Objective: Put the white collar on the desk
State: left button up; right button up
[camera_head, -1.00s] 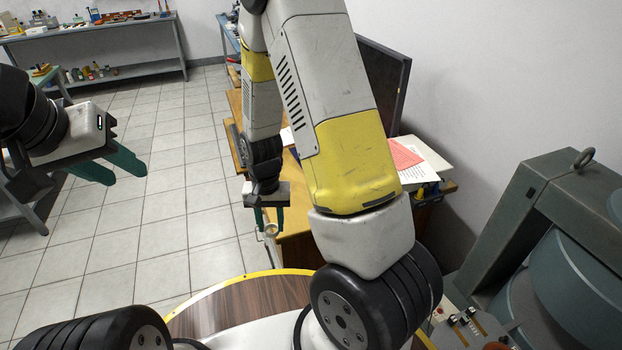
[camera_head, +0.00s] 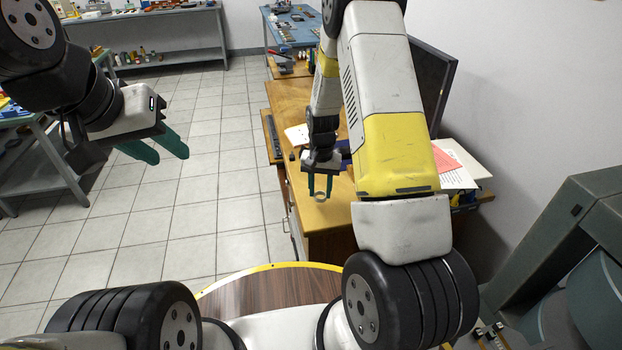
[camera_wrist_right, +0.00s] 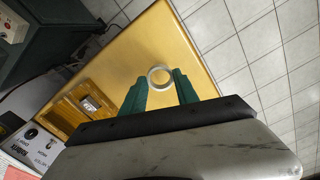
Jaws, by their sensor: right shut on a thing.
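The white collar (camera_head: 320,202) is a small pale ring at the fingertips of my right gripper (camera_head: 320,188). In the right wrist view the collar (camera_wrist_right: 160,66) sits between the two green fingers of the right gripper (camera_wrist_right: 158,82), which are shut on it. The wooden desk (camera_head: 291,96) lies beneath it; its yellow-brown top also fills the middle of the right wrist view (camera_wrist_right: 135,50). The collar appears above the desk top near its near end; the height of the gap is hard to tell. My left gripper (camera_head: 167,153) is open and empty over the floor at left.
A wooden tray (camera_wrist_right: 90,103) shows in the right wrist view. The bare desk top around the collar is clear. A grey-green machine (camera_head: 560,235) stands at right.

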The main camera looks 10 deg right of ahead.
jog(key=shift+f, duration=1.75)
jog(key=shift+f, duration=0.15)
jog(key=o, duration=1.3)
jog(key=shift+c, duration=0.2)
